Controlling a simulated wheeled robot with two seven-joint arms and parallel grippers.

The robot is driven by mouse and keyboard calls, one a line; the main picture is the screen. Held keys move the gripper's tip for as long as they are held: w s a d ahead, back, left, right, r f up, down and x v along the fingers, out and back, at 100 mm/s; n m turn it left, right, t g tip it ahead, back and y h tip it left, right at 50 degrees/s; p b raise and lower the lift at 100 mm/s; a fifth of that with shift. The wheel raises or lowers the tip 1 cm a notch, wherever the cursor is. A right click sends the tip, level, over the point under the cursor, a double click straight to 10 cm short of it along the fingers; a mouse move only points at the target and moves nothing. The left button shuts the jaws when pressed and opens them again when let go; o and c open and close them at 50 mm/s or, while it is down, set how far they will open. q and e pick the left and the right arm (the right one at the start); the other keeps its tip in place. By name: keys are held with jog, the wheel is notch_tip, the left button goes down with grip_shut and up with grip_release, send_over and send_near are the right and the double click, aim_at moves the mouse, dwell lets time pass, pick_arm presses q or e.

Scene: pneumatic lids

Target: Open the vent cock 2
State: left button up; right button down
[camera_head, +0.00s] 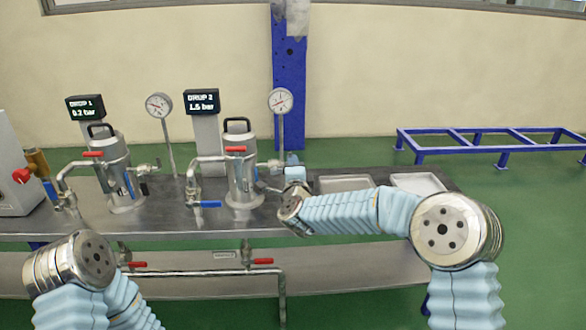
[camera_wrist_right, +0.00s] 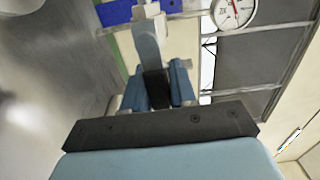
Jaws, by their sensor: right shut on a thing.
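In the head view my wrist hides most of this contact. Only my left arm's links show at lower left; its gripper is out of view.
Vessel 1 (camera_head: 116,175) stands to the left, with its display (camera_head: 86,107) at 0.2 bar. A dial gauge (camera_head: 280,101) rises behind vessel 2. Red and blue valve levers sit nearby. Shallow trays (camera_head: 418,183) lie at the bench's right. A pipe runs below the front edge.

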jog(key=shift+a, duration=0.1)
jog(key=c, duration=1)
grip_release()
jog(key=shift+s, duration=0.1)
jog(key=s+b, duration=0.1)
jog(key=s, duration=1.2)
jog(key=shift+s, duration=0.35)
